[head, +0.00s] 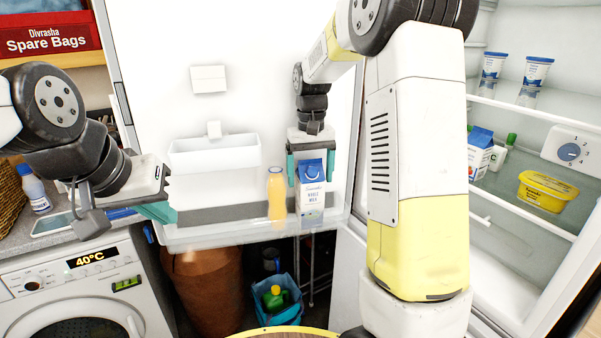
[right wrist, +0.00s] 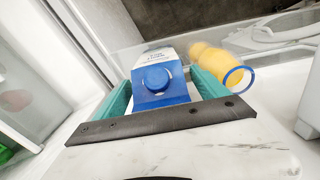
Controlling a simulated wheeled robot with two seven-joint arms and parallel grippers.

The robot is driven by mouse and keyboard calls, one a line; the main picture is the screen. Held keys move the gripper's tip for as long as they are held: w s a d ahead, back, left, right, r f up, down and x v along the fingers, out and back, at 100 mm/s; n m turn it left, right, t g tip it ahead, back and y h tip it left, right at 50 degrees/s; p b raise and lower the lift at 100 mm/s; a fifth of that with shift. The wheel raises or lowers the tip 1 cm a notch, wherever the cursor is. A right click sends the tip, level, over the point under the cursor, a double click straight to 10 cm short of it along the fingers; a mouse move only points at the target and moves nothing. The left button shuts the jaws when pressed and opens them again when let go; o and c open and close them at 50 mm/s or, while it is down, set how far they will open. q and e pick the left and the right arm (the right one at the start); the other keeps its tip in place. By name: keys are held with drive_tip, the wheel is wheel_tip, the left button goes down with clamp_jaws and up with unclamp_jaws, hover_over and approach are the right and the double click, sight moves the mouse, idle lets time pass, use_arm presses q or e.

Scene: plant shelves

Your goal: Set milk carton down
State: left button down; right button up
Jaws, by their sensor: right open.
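The milk carton (head: 311,202), white with a blue top, is upright in the lower bin of the open fridge door (head: 215,233). It stands just right of a yellow-orange bottle. My right gripper (head: 311,180) is above it, open, with one teal finger on each side of the carton's top. In the right wrist view the carton's blue cap (right wrist: 156,78) lies between the open fingers (right wrist: 161,84); whether they touch the carton is unclear. My left gripper (head: 157,212) is at the left over the counter edge; its opening is hard to see.
The yellow-orange bottle (head: 277,195) is close beside the right gripper. A small door bin (head: 214,151) is above left. Fridge shelves at right hold another blue-topped carton (head: 480,150) and a yellow tub (head: 546,190). A washing machine (head: 75,290) is lower left.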

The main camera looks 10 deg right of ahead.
wheel_tip(320, 180, up, 12)
drive_tip(key=shift+f, duration=0.15)
drive_tip(key=shift+s+r, duration=0.1)
drive_tip(key=shift+r, duration=0.15)
drive_tip(key=shift+s+d+r, duration=0.1)
drive_tip(key=shift+s+r, duration=0.1)
drive_tip(key=shift+s, duration=0.1)
drive_tip(key=s+f+t+y, duration=0.1)
drive_tip(key=s+f+t, duration=0.1)
drive_tip(key=s, duration=0.9)
drive_tip(key=s+f+t+y, duration=0.1)
drive_tip(key=s+t, duration=0.3)
drive_tip(key=s, duration=0.8)
drive_tip(key=shift+s+a+f, duration=0.2)
drive_tip(key=shift+a+f, duration=0.25)
drive_tip(key=shift+f, duration=0.1)
